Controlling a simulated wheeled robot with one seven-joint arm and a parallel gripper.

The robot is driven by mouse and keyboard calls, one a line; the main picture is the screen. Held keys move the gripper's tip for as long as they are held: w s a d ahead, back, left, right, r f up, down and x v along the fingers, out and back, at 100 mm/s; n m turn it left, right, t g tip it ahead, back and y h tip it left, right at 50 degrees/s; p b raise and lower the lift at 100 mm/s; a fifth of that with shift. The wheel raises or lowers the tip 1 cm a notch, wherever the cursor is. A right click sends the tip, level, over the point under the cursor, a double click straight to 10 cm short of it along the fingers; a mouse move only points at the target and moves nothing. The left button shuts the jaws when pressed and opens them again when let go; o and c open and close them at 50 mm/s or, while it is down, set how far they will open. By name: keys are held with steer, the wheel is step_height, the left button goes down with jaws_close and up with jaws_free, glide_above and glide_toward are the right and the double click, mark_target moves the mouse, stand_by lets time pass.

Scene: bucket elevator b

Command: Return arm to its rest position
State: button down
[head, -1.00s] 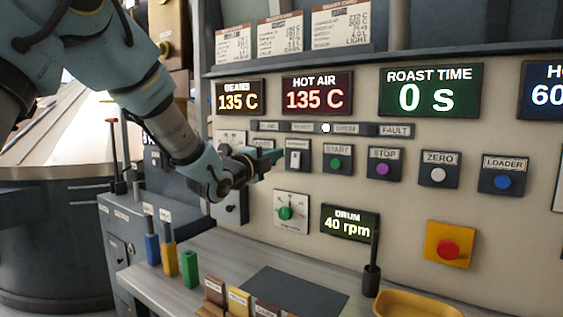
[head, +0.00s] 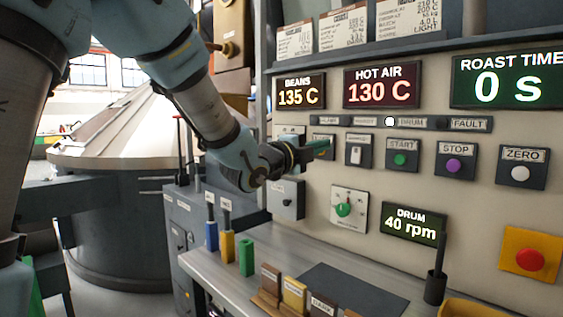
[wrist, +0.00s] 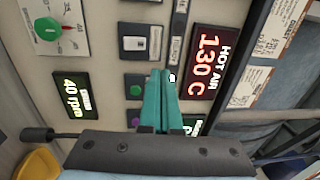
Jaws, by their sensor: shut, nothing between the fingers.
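My gripper (head: 318,147) is shut and empty, with its green fingers in front of the control panel (head: 330,190), left of the START button (head: 400,159) and near the white rocker switch (head: 354,154). In the wrist view, its closed fingers (wrist: 161,75) point at the panel between the white switch (wrist: 134,43) and the HOT AIR display (wrist: 212,65). I cannot tell whether the fingertips touch the panel. My arm reaches from the upper left, bent at the elbow. The HOT AIR display reads 130 C, BEANS (head: 300,92) reads 135 C, and ROAST TIME (head: 505,82) reads 0 s.
A shelf (head: 250,268) below the panel holds blue, yellow and green pieces, labelled blocks and a dark cup (head: 435,288). A red button on a yellow plate (head: 530,257) is at right. A large metal drum (head: 115,190) stands behind my arm at left.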

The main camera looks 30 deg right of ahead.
steer(key=w+a+f+n+t+y, duration=0.2)
steer(key=w+a+f+n+y, duration=0.4)
steer(key=a, duration=0.3)
steer(key=w+a+f+n+t+y, duration=0.35)
steer(key=w+a+f+n, duration=0.35)
steer(key=a, duration=0.3)
steer(key=a+f+n+g+y, duration=0.1)
steer(key=a+f+n+y, duration=0.25)
steer(key=a, duration=0.45)
steer(key=a+f+n+g+y, duration=0.2)
steer(key=a+f+n, duration=0.3)
steer(key=a, duration=0.3)
steer(key=s+a+f+n+g+y, duration=0.1)
steer(key=s+a+f+n+g, duration=0.1)
steer(key=s+a+n, duration=0.3)
steer(key=s+a+f+n+g+y, duration=0.2)
steer(key=s+a+f+n+g, duration=0.1)
steer(key=s+a, duration=0.6)
steer(key=a+f+n, duration=0.1)
steer(key=n, duration=0.1)
steer(key=shift+f+n, duration=0.15)
steer(key=shift+n, duration=0.2)
steer(key=shift+g, duration=0.25)
